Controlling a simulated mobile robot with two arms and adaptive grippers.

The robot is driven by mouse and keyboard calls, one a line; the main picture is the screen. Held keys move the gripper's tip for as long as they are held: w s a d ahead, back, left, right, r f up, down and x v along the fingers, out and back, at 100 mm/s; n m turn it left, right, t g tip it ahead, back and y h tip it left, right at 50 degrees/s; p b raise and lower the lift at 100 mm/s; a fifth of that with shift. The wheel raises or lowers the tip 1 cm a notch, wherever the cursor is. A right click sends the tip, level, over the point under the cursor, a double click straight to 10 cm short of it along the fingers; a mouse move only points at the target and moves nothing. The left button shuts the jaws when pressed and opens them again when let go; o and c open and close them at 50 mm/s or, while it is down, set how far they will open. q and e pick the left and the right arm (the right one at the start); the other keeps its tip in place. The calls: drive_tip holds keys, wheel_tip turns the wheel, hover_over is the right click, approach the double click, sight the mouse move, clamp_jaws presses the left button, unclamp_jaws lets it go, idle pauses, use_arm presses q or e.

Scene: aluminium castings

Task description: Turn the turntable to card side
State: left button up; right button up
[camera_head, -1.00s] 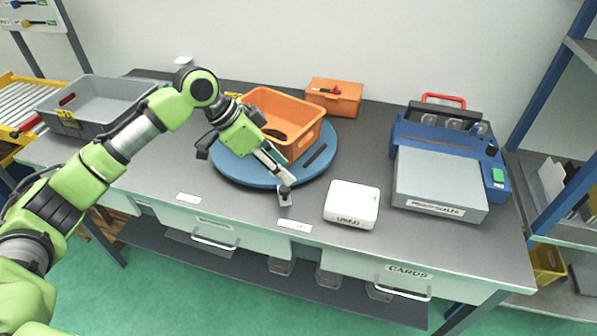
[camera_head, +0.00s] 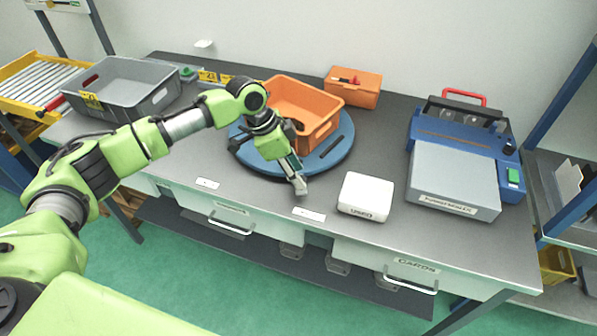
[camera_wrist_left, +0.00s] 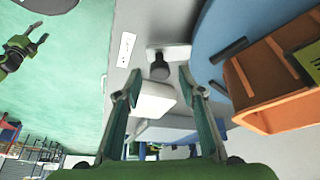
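The turntable (camera_head: 262,163) is a round blue disc on the bench. It carries an orange bin (camera_head: 318,135) and has a dark bar (camera_head: 331,146) near its right edge. A small grey bracket with a black knob (camera_wrist_left: 160,68) is at the front edge. My left gripper (camera_head: 296,178) hangs at the disc's front edge, close to the bracket. In the left wrist view its fingers (camera_wrist_left: 160,82) are apart, with the knob just beyond the tips; I cannot tell whether they touch it. A green gripper with dark spread fingers, apparently my right (camera_wrist_left: 36,42), shows over the floor.
A white box (camera_head: 366,195) stands right of my left gripper. A blue machine with a grey top (camera_head: 455,180) is farther right. A grey crate (camera_head: 125,95) stands at the left, and an orange box (camera_head: 353,88) behind the turntable.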

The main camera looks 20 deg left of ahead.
use_arm(q)
drive_tip(key=shift+x, duration=0.8)
clamp_jaws()
drive_tip(key=shift+d+r, duration=0.1)
drive_tip(key=shift+d, duration=0.1)
drive_tip(key=d+p, duration=0.1)
drive_tip(key=w+d+n+p, duration=0.1)
drive_tip(key=shift+w+d+r+t, duration=0.2)
drive_tip(key=shift+d+t, duration=0.1)
drive_tip(key=shift+d, duration=0.1)
drive_tip(key=w+d+n, duration=0.1)
drive_tip(key=d+p, duration=0.1)
drive_tip(key=w+d+n, duration=0.1)
drive_tip(key=shift+w+d+f+n+t+y+p, duration=0.2)
drive_tip(key=shift+w+d+n+t+y+p, duration=0.1)
drive_tip(key=shift+w+y+p, duration=0.1)
drive_tip(key=shift+w+d, duration=0.2)
